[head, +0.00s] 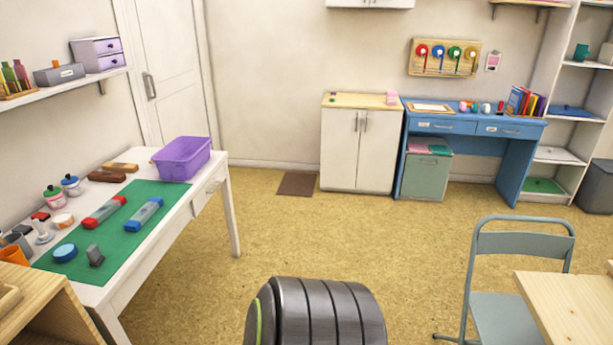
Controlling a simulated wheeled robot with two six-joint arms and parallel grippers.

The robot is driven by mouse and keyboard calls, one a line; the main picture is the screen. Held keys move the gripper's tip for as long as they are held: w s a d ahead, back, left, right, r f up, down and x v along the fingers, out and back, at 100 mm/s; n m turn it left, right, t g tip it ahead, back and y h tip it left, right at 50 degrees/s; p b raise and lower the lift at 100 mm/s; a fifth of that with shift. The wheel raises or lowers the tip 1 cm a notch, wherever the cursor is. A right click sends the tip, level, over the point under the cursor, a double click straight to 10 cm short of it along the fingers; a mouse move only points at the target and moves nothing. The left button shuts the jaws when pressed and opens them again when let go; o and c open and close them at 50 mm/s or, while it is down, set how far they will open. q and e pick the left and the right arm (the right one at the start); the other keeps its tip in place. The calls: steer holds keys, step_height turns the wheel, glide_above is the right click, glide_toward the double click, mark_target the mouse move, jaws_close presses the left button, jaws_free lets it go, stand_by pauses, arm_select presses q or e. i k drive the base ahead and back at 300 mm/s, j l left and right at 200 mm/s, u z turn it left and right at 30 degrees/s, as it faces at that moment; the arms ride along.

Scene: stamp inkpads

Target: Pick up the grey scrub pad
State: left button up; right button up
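A small dark grey block (95,256), which looks like the grey scrub pad, is at the front of the green mat (150,212) on the white table at left. It appears to stand tilted, just right of a round blue tin (65,252). It is small in view, so its texture cannot be told. Neither of my grippers is in view.
On the mat lie a red-ended bar (105,212) and a blue bar (144,214). A purple bin (182,159) stands at the white table's (215,172) far end. Jars and small items crowd its left side. Open floor (250,230) lies right of it.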

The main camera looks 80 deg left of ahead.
mark_target(93, 252)
steer(key=u, duration=3.95)
